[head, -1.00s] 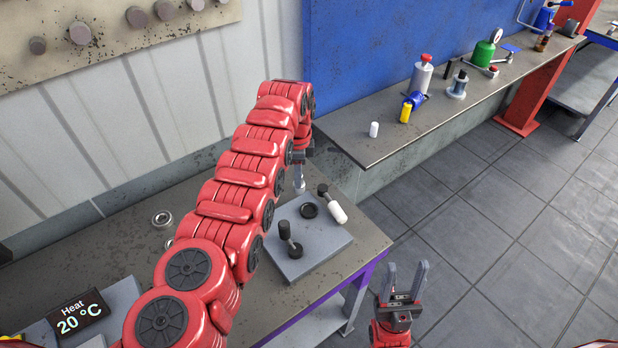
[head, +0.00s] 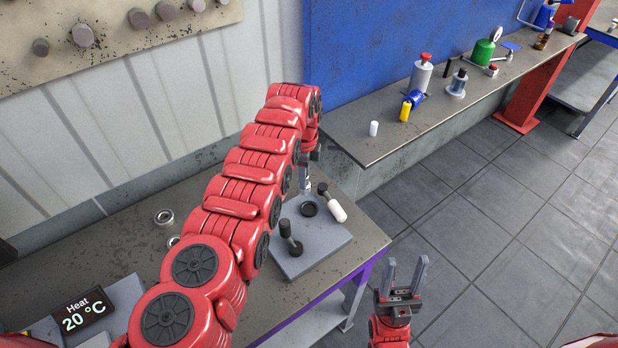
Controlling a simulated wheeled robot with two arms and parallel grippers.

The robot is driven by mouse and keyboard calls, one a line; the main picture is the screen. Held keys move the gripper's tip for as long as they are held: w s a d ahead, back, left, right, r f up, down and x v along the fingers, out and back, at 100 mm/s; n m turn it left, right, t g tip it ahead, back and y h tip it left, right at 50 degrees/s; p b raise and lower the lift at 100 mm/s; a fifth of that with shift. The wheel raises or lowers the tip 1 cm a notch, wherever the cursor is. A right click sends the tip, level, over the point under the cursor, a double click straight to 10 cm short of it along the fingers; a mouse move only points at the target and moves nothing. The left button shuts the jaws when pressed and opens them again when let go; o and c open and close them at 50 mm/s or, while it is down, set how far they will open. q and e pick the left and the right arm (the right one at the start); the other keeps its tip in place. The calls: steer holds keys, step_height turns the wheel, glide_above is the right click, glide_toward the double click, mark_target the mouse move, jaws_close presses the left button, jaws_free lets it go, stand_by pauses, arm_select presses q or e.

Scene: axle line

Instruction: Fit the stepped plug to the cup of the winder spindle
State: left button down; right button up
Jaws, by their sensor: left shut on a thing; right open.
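My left gripper (head: 307,168) is at the end of the red arm, above the back of a grey block (head: 285,262). It is shut on a small grey metal piece (head: 305,186), mostly hidden by the arm; I cannot tell if this is the stepped plug. On the block are a dark round ring or cup (head: 309,209), a dark-ended pin (head: 290,238) and a white cylinder with a dark end (head: 336,210). I cannot tell which part is the winder spindle. My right gripper (head: 405,274) is open and empty, right of the bench.
Two metal rings (head: 163,217) lie on the bench left of my arm. A heat display (head: 77,310) reads 20 °C. A shelf (head: 390,140) at the back right holds a white cylinder (head: 374,128), a yellow and blue item (head: 406,109) and bottles. Open floor lies right.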

mark_target(309, 192)
arm_select(q)
steer(key=shift+s+d+f+m+p, duration=0.15)
steer(key=shift+d+m+p, duration=0.15)
steer(key=shift+m, duration=0.25)
steer(key=shift+s+d+r+m+p, duration=0.1)
steer(key=shift+d+m+p, duration=0.2)
steer(key=shift+m, duration=0.25)
steer(key=shift+d+f, duration=0.1)
steer(key=shift+f, duration=0.1)
steer(key=shift+b, duration=0.3)
step_height(309, 192, down, 6)
steer(key=b, duration=0.5)
steer(key=shift+r+b, duration=0.25)
steer(key=shift+b, duration=0.05)
steer(key=shift+f, duration=0.15)
steer(key=shift+f+b, duration=0.95)
steer(key=shift+b, duration=0.1)
